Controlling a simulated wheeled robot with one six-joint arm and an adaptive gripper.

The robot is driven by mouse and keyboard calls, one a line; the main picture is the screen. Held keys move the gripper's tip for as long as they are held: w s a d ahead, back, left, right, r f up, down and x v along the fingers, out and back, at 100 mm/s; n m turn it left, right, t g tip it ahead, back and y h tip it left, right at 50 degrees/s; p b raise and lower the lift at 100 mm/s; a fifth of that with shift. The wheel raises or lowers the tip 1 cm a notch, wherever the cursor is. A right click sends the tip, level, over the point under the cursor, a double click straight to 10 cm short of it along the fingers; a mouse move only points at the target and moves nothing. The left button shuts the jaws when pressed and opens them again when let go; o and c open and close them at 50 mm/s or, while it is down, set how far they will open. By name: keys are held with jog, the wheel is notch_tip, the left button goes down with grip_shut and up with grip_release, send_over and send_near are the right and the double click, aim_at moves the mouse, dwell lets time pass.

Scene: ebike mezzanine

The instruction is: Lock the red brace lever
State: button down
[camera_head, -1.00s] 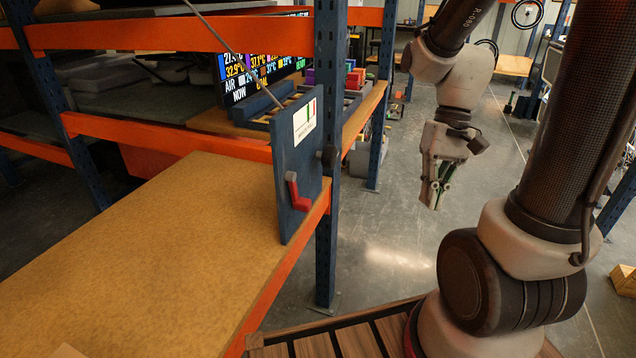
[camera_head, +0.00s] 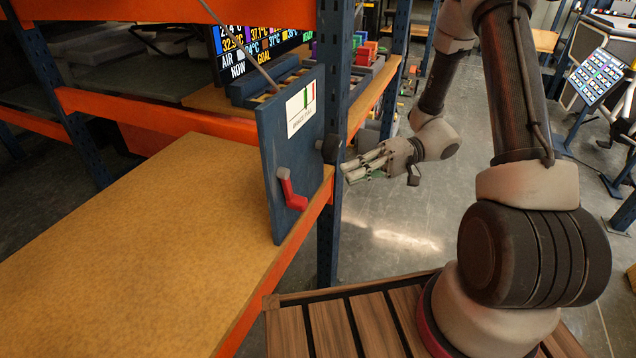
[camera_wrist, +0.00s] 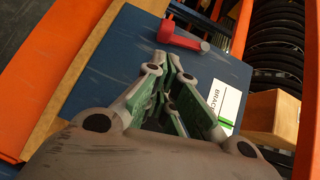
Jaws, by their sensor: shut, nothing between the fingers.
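The red brace lever (camera_head: 291,192) is mounted low on the front of an upright blue panel (camera_head: 268,150). It is L-shaped, with a grey pivot at its upper end and a red handle bent toward the right. In the wrist view the lever (camera_wrist: 184,38) lies just beyond the fingertips, on the blue panel (camera_wrist: 125,50). My gripper (camera_head: 350,172) is shut and empty, to the right of the panel, pointing left at about the lever's height. It also shows in the wrist view (camera_wrist: 172,62). It does not visibly touch the lever.
A blue rack post (camera_head: 331,130) and a dark round knob (camera_head: 330,150) stand between my gripper and the panel in the head view. A tan shelf board (camera_head: 130,240) with an orange edge beam extends left. A white label (camera_head: 301,108) is on the panel.

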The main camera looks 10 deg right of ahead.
jog(key=x, duration=1)
jog(key=shift+s+a+f+y, duration=0.4)
jog(key=shift+s+a+f, duration=0.15)
jog(key=shift+s+f, duration=0.25)
jog(key=shift+r, duration=0.1)
